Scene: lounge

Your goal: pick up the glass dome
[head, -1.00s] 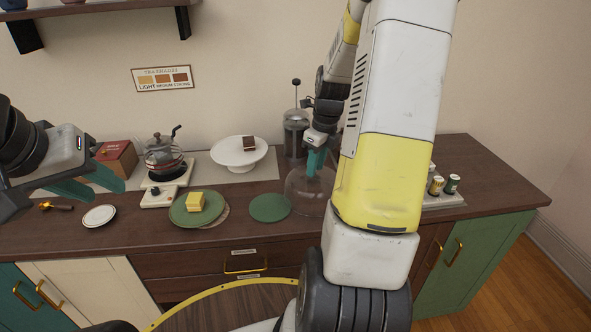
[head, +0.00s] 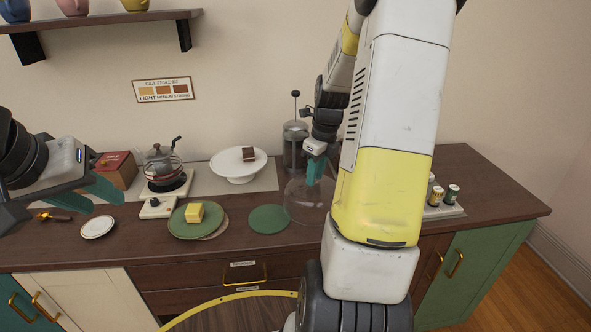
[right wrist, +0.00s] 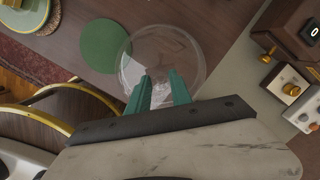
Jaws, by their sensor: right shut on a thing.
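The clear glass dome (head: 304,208) stands on the dark wooden counter, right of a round green mat (head: 268,219). My right gripper (head: 315,172) is over the dome's top, pointing down, shut on its top. In the right wrist view the dome (right wrist: 137,62) shows as a clear circle beyond the two teal fingers (right wrist: 159,88). The knob is hidden between the fingers. I cannot tell whether the dome's rim is clear of the counter. My left gripper (head: 94,194) is open and empty above the counter's left part.
A white cake stand (head: 238,174) with a brown cake piece, a French press (head: 294,150) and a kettle (head: 160,160) on a burner stand behind. A green plate (head: 183,226) with a yellow block lies left of the mat. Small jars (head: 451,193) stand at right.

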